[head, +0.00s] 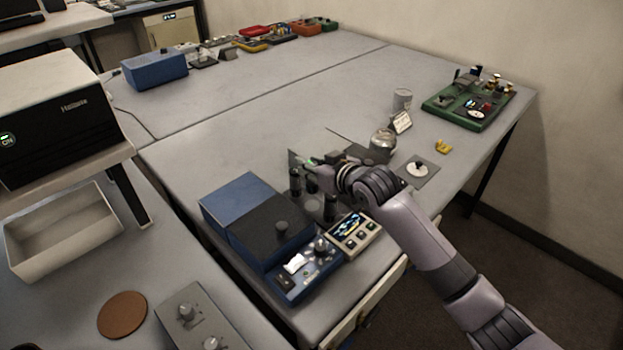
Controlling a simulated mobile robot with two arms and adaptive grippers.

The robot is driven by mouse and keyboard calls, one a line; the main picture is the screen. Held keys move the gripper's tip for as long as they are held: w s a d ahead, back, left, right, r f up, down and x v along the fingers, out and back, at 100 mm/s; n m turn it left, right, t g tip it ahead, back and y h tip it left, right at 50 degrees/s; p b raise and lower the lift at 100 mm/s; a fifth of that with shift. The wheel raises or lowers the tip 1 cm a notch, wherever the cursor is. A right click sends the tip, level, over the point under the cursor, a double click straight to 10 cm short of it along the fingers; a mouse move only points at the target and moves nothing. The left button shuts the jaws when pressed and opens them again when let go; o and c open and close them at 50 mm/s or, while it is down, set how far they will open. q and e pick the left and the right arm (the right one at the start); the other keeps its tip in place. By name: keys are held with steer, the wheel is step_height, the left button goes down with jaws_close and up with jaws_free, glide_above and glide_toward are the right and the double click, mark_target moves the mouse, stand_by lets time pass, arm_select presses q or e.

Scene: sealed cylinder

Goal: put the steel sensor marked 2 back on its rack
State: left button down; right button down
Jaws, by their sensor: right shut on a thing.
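My right gripper (314,164) reaches in from the lower right and is low over the middle of the table. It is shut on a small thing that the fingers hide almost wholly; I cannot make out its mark. Dark upright cylinders stand by the gripper: one to its left (295,181) and one in front (330,207). Another dark one shows just below the fingertips. I cannot tell which part here is the rack, nor read a number 2 on anything. My left gripper is not in view.
A green board (468,105) is farther back. The table's middle back is clear.

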mark_target(312, 183)
steer(key=shift+f, duration=0.7)
step_height(312, 183, down, 4)
steer(key=shift+r+p, duration=0.25)
steer(key=shift+p, duration=0.05)
steer(key=shift+f, duration=0.25)
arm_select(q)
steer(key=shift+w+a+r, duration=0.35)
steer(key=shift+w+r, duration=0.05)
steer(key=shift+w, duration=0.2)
arm_select(e)
steer(key=shift+f, duration=0.15)
steer(key=c, duration=1.3)
jaws_free()
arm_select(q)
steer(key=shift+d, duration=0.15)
arm_select(e)
steer(key=shift+s+d, duration=0.1)
arm_select(q)
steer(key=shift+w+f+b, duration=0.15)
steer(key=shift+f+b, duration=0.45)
steer(key=shift+b, duration=0.05)
arm_select(e)
steer(key=v, duration=1.2)
